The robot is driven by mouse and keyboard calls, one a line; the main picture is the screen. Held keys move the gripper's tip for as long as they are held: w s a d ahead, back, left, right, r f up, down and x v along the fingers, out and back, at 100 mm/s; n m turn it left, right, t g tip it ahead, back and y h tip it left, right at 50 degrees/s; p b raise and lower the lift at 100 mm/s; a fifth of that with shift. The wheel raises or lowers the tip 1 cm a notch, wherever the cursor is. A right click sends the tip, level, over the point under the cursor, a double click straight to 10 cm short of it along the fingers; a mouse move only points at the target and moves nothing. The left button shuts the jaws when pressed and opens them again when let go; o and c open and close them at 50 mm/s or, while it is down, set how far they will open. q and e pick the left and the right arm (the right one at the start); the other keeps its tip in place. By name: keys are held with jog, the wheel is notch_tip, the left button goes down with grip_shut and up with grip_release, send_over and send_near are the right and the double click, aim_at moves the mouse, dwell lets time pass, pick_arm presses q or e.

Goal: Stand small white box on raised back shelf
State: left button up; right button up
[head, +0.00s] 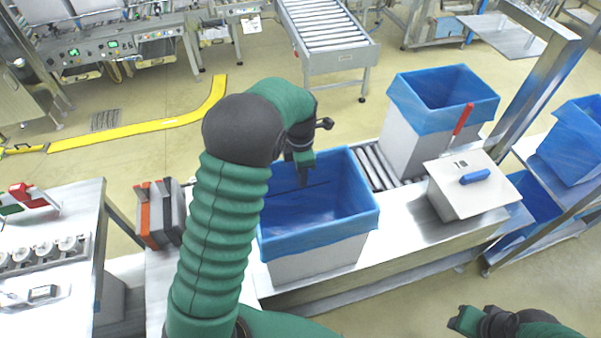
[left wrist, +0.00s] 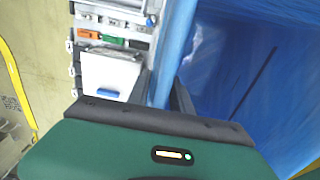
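A white box (head: 445,200) with a pale lid and a blue handle stands on the right end of the metal bench in the head view. It is the nearest match to the small white box. A flat raised metal shelf (head: 505,36) shows at the upper right; I cannot tell if it is the back shelf meant. My left gripper (head: 303,178) points down at the back of the blue-lined bin (head: 318,262), far left of the white box. In the left wrist view its fingers (left wrist: 162,95) are apart with blue liner between them. My right gripper (head: 468,320) is low at the right; its fingers are unclear.
A second blue-lined bin (head: 412,140) stands behind the white box, with a red-handled tool (head: 463,119) near it. Grey and orange cases (head: 160,212) stand left of my left arm. A rack (head: 565,190) with blue-lined bins is at the right.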

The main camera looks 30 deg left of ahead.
pick_arm(q)
jog(key=shift+r, duration=0.1)
notch_tip(320, 180, up, 11)
jog(key=shift+a+r+b, duration=0.15)
jog(key=shift+r+b, duration=0.05)
jog(key=shift+b, duration=0.95)
jog(key=shift+r, duration=0.25)
